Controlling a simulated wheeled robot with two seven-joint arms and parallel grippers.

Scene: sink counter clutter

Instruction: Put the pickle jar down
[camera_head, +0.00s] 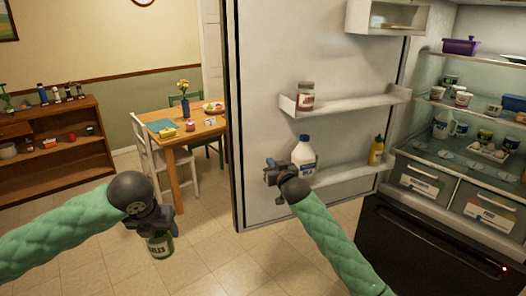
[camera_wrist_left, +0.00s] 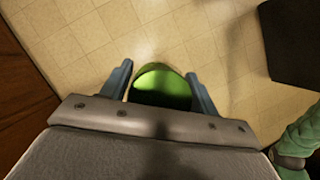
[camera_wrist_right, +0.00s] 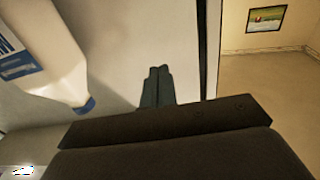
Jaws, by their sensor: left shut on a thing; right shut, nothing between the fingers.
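The pickle jar (camera_head: 159,246) is green with a pale label and hangs below my left gripper (camera_head: 155,228) in the head view, above the tiled floor. In the left wrist view the jar's green lid (camera_wrist_left: 162,88) sits between the two fingers of my left gripper (camera_wrist_left: 161,85), which are shut on it. My right gripper (camera_head: 270,172) is shut and empty, in front of the open fridge door beside a white bottle. Its fingertips (camera_wrist_right: 157,75) are together in the right wrist view.
The open fridge door (camera_head: 270,100) holds a jar (camera_head: 306,96), a white bottle (camera_head: 304,155) and a yellow bottle (camera_head: 376,150) on its shelves. The fridge shelves (camera_head: 450,150) at the right hold several items. A dining table (camera_head: 190,135) with chairs and a low bookshelf (camera_head: 55,150) stand behind.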

